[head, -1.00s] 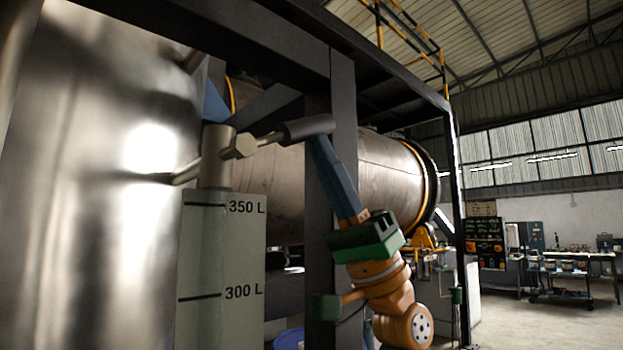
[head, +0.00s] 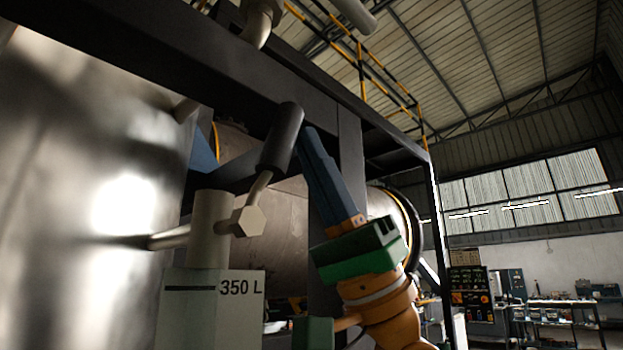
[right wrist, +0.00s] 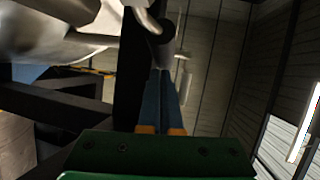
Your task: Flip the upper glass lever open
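The upper glass lever has a dark cylindrical grip (head: 280,137) on a bent metal stem, joined to a hexagonal nut (head: 241,221) on the valve body (head: 208,230) above the sight glass. The grip points up and slightly right. My right gripper (head: 306,133) has its blue fingers together, tips beside the right side of the grip, touching or very close. The right wrist view shows the two fingers (right wrist: 163,75) side by side with nothing between them, and the dark grip (right wrist: 160,46) just beyond their tips. My left gripper is not in view.
The level gauge plate (head: 200,310) marked 350 L stands below the valve, next to a large shiny tank (head: 90,190). A dark frame beam (head: 130,60) crosses above the lever. A pipe fitting (head: 262,22) hangs at the top. Open hall lies to the right.

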